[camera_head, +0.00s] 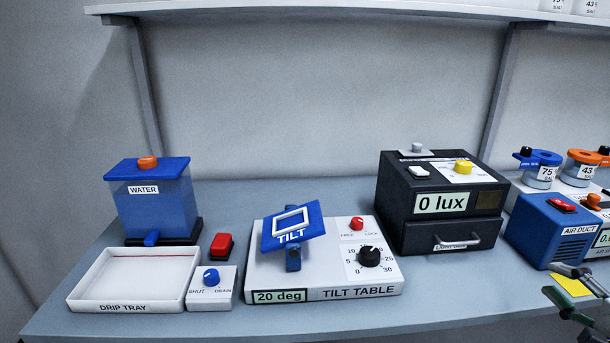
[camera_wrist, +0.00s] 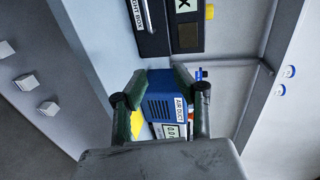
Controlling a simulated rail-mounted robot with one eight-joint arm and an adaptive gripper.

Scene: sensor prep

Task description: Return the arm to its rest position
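My gripper (camera_head: 553,281) is at the lower right of the head view, in front of the blue air duct box (camera_head: 552,232) and over a yellow patch (camera_head: 574,286) on the bench. In the wrist view, the two dark fingers of my gripper (camera_wrist: 160,77) stand apart with nothing held between them. The air duct box (camera_wrist: 161,105) shows beyond and between the fingers. Whether a fingertip touches it cannot be told. Most of my arm is outside the head view.
A black light box (camera_head: 440,205) stands left of the air duct. The tilt table (camera_head: 330,290), water tank (camera_head: 155,205) and drip tray (camera_head: 85,290) are farther left. Lidded jars (camera_head: 540,172) stand at the right. A shelf (camera_head: 330,8) runs above the bench.

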